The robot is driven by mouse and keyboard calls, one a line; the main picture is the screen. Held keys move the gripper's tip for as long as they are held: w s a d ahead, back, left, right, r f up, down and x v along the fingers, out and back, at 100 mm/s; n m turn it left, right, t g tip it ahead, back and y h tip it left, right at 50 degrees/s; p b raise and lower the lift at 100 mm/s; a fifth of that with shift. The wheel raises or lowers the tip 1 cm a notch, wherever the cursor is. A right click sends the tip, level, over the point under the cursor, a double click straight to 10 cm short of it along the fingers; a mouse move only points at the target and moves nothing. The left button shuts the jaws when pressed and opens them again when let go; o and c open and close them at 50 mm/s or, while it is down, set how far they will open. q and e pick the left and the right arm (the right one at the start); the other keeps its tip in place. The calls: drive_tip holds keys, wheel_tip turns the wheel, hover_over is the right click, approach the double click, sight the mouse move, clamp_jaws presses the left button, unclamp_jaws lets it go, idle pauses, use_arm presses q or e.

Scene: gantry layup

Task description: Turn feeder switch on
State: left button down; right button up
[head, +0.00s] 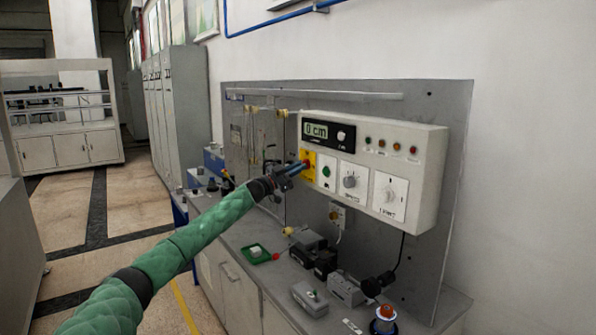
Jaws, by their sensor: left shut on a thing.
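A light grey control box (432,150) is mounted on a grey back panel. On its left end is a yellow plate with a red switch knob (308,164). To its right are a plate with a green button (326,172) and two plates with rotary knobs, a grey one (349,182) and a white one (388,195); their labels are too small to read. My left gripper (299,168) reaches in from the left, its fingers shut on the red switch knob and partly hiding it. The knob's exact turn position cannot be told. My right gripper is out of view.
A display (316,130) on the box reads "0 cm", and the small round lamps beside it look dim. The bench below holds grey and black devices (310,298), a green tray (254,254) and a red-topped part (384,318). Tall cabinets (176,110) stand behind at left.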

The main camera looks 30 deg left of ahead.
use_arm(q)
drive_tip(key=m+g, duration=0.2)
drive_tip(key=m, duration=0.3)
drive_tip(key=m+g+h+b, duration=0.1)
drive_tip(key=m+g, duration=0.1)
drive_tip(key=m, duration=0.4)
drive_tip(key=m+g+b, duration=0.1)
drive_tip(key=m+g, duration=0.1)
drive_tip(key=m, duration=0.3)
drive_tip(key=shift+a+r+m, duration=0.15)
drive_tip(key=shift+r+m, duration=0.05)
drive_tip(key=shift+m, duration=0.1)
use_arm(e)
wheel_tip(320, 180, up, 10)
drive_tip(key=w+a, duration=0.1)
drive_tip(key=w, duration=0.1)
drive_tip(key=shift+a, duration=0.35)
use_arm(q)
drive_tip(key=shift+f, duration=0.1)
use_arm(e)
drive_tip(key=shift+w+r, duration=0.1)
use_arm(q)
drive_tip(key=c, duration=1.5)
unclamp_jaws()
